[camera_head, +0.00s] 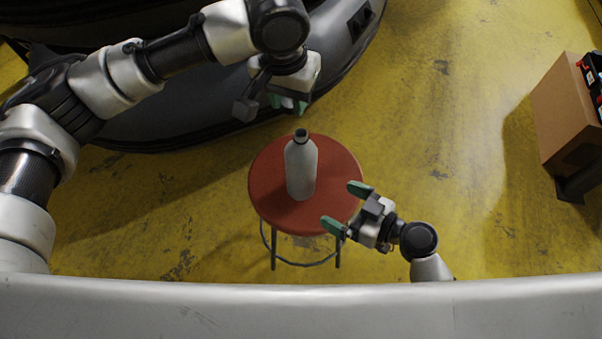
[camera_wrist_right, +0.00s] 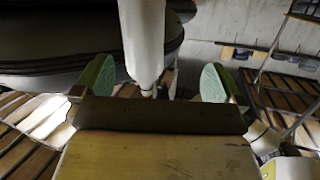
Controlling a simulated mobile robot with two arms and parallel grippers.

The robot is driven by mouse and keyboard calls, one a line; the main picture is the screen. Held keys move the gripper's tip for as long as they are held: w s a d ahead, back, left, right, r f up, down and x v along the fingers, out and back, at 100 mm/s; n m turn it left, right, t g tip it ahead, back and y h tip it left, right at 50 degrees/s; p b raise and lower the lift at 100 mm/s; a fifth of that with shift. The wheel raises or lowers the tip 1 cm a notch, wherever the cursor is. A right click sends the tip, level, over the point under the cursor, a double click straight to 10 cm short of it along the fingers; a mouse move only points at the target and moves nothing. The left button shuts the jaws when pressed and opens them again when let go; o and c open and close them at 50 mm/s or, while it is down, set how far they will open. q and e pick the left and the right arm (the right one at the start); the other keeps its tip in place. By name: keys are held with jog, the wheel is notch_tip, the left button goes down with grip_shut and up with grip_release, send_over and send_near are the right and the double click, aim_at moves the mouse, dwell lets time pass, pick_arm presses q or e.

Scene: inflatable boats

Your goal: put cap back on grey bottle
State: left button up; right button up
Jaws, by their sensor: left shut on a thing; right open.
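The grey bottle (camera_head: 301,172) stands upright on a red round stool (camera_head: 336,172), its dark open neck uncovered. In the right wrist view the bottle (camera_wrist_right: 143,38) shows between the finger directions, beyond the fingertips. My left gripper (camera_head: 288,103) is above and behind the bottle neck, apart from it, with its green fingertips close together.
A dark grey inflatable boat (camera_head: 340,62) lies behind the stool, under my left arm. A cardboard box (camera_head: 565,118) stands at the far right. The yellow floor (camera_head: 450,130) between the stool and the box is clear.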

aim_at(313, 167)
pick_arm(q)
jog(key=shift+d+r, duration=0.2)
jog(key=shift+d, duration=0.75)
pick_arm(e)
jog(key=w+r+t, duration=0.1)
jog(key=w+r+t+y, duration=0.1)
jog(key=r, duration=0.1)
jog(key=shift+d, duration=0.35)
jog(key=shift+w, duration=0.1)
jog(key=x, duration=1.2)
jog(key=shift+r, duration=0.1)
jog(key=shift+c, duration=0.5)
jog(key=c, duration=1.2)
pick_arm(q)
jog(key=shift+f, duration=2.5)
